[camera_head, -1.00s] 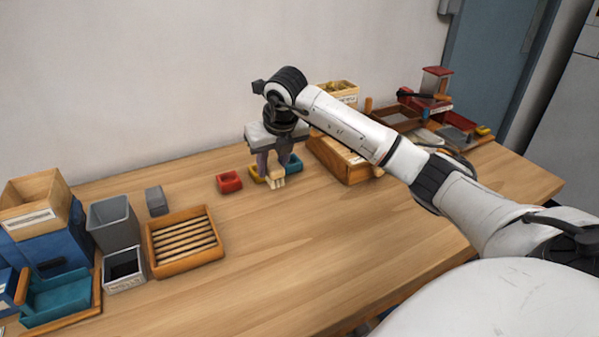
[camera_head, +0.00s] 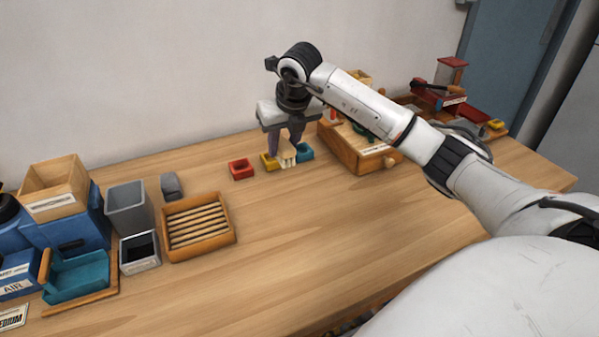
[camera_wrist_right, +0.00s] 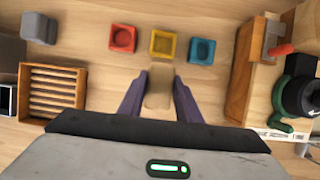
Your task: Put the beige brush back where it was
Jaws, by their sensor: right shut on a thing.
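My right gripper (camera_head: 288,141) is shut on the beige brush (camera_head: 287,157), in the middle of the head view. The brush points down, close to the yellow and blue cups; I cannot tell whether it touches the table. In the right wrist view, the pale brush (camera_wrist_right: 159,90) sits between the two purple fingers of the right gripper (camera_wrist_right: 159,86). Its upper part is hidden by the gripper body. My left gripper is not in view.
A red cup (camera_head: 240,169), a yellow cup (camera_head: 267,162) and a blue cup (camera_head: 305,152) stand in a row. A slatted wooden tray (camera_head: 232,238) is at left. A wooden box (camera_head: 346,152) stands right of the cups. The front middle of the table is clear.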

